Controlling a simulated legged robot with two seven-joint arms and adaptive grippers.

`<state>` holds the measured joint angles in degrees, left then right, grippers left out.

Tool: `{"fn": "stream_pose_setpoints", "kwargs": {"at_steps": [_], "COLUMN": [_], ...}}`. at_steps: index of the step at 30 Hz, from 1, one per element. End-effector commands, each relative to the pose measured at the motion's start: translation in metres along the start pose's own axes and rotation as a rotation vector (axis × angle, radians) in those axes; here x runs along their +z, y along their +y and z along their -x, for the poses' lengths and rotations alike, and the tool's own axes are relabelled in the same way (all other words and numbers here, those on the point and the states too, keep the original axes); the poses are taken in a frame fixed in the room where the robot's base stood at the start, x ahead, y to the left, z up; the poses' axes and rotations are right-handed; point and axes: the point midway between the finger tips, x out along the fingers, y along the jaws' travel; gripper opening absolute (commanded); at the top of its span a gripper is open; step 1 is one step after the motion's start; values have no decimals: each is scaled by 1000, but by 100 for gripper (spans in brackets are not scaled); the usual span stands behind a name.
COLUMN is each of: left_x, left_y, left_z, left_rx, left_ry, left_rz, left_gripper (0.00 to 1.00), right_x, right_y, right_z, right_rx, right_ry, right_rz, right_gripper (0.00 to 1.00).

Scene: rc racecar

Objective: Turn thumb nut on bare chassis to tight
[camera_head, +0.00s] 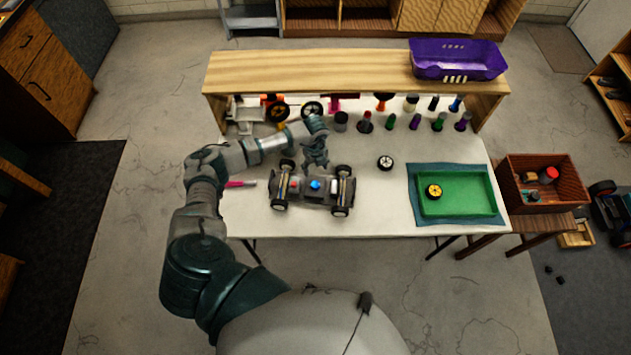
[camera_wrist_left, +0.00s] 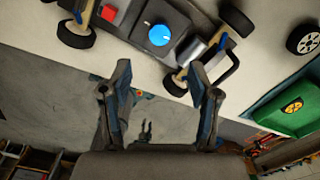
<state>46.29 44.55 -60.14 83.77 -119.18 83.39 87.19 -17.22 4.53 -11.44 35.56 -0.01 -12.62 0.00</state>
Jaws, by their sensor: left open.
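The bare chassis (camera_head: 305,191) is a grey car frame with dark wheels at its corners, standing on the white table. It fills the top of the left wrist view (camera_wrist_left: 135,30). A round blue knob, which looks like the thumb nut (camera_head: 315,185), sits on its top; it shows a small white mark in the left wrist view (camera_wrist_left: 159,35). My right gripper is not seen.
A green tray (camera_head: 458,212) with a yellow-hubbed wheel (camera_head: 433,191) lies at the table's right. A loose wheel (camera_head: 385,162) is right of the chassis. Bottles and tools line the back below a wooden shelf (camera_head: 330,72) bearing a purple bin (camera_head: 458,70).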

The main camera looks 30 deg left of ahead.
Motion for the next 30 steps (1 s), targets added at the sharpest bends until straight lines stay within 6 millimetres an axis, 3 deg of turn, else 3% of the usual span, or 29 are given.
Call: {"fn": "stream_pose_setpoints", "kwargs": {"at_steps": [9,15,27,28,30], "left_x": [-1,-1,0,0,0], "left_y": [0,0,0,0,0], "left_z": [-75,-104,-114,-114,-113], "left_rx": [3,1,0,0,-1], "left_ry": [2,1,0,0,0], "left_rz": [0,-1,-2,-2,-2], "left_gripper": [61,61,61,59,41], "right_x": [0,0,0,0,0], "right_y": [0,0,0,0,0], "right_z": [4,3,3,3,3], "right_rx": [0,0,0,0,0], "right_ry": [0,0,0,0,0], "right_rz": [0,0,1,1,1], "right_gripper": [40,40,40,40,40]}}
